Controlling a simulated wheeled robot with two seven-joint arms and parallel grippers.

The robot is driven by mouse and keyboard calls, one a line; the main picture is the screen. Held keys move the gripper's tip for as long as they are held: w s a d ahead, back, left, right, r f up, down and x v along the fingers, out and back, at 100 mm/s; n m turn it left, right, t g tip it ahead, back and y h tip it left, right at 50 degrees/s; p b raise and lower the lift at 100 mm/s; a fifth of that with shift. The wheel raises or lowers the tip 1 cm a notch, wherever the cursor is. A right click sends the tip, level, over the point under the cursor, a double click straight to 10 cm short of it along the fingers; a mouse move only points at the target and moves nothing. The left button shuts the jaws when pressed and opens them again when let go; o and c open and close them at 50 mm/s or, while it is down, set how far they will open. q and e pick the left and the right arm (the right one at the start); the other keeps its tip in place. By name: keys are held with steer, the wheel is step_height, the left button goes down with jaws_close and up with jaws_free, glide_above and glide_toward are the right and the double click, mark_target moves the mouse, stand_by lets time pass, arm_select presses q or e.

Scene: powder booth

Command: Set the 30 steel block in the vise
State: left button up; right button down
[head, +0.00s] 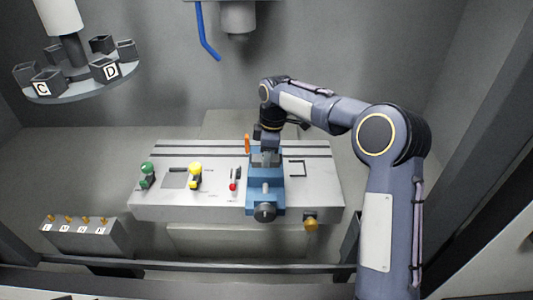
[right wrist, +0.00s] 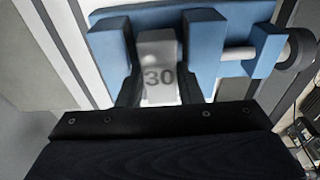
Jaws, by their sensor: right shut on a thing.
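The blue vise (head: 265,199) is fixed on the machine table, with its round screw end toward the front. In the right wrist view its two jaws stand left (right wrist: 108,55) and right (right wrist: 204,52) of the grey steel block (right wrist: 158,72) marked 30. My right gripper (head: 268,148) is over the vise, pointing down. In the right wrist view its dark fingers (right wrist: 158,92) are shut on the block from both sides. The block is between the jaws. Whether it touches them or rests on the vise bed I cannot tell. My left gripper is not in view.
The grey machine table (head: 320,190) carries a green knob (head: 147,169), a yellow knob (head: 195,169) and a red-tipped lever (head: 234,178) left of the vise. An orange handle (head: 247,144) stands close by the gripper. A round carousel (head: 85,88) with lettered holders hangs at upper left.

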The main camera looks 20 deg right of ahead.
steer(key=shift+f, duration=0.35)
steer(key=shift+f+b, duration=0.4)
steer(key=shift+f, duration=0.2)
stand_by(0.4)
steer(key=c, duration=1)
jaws_free()
steer(key=shift+o, duration=0.4)
steer(key=r, duration=0.6)
steer(key=shift+s+d+r, duration=0.15)
steer(key=shift+d+r, duration=0.2)
steer(key=shift+d, duration=0.05)
steer(key=shift+d+r, duration=0.1)
steer(key=shift+r, duration=0.45)
